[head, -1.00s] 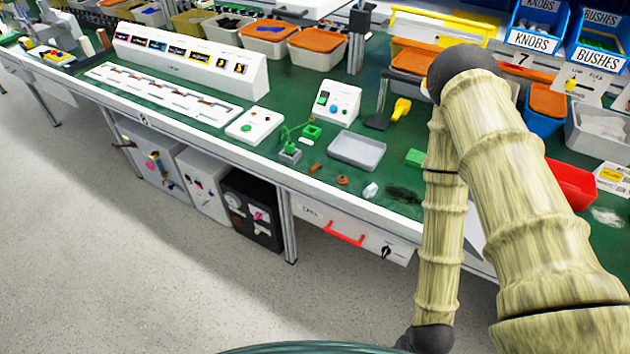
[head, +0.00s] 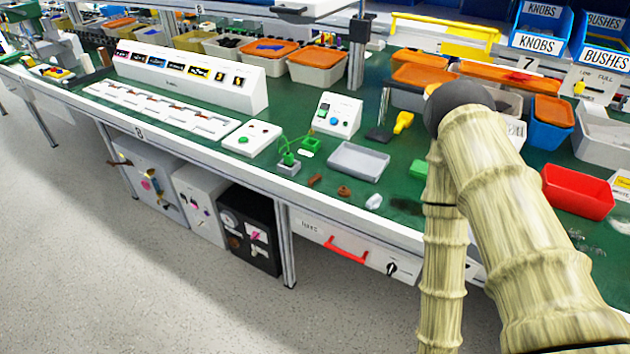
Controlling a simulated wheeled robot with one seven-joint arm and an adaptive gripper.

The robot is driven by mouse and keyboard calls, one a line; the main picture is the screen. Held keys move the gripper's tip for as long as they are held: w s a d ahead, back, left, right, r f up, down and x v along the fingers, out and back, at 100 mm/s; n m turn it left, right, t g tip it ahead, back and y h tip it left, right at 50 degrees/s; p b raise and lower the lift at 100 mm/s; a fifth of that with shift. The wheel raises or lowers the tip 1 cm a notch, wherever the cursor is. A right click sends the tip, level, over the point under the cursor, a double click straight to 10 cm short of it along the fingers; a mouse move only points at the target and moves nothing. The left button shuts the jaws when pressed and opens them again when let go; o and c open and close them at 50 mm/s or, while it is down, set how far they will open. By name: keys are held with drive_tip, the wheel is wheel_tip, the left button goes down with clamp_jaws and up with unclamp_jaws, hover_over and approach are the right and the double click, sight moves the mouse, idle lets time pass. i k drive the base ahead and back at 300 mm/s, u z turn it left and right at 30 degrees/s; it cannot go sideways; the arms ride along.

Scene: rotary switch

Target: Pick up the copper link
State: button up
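Two small copper-brown pieces lie on the green bench top near its front edge. One is a short bar-like piece (head: 315,180), left of the other, a rounder piece (head: 344,192). The bar-like one looks most like the copper link, but they are too small to be sure. Both lie in front of a grey tray (head: 358,161). My arm rises on the right side of the head view and bends at a dark joint. My gripper is out of the picture.
A green terminal block with wires (head: 289,163) stands left of the copper pieces, and a whitish lump (head: 374,201) lies to their right. A white panel with a red handle (head: 346,247) hangs below the bench edge. A red bin (head: 577,191) stands at the right.

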sight(317, 176)
drive_tip(key=z, duration=1.55)
drive_tip(key=k, duration=0.75)
drive_tip(key=u, duration=1.7)
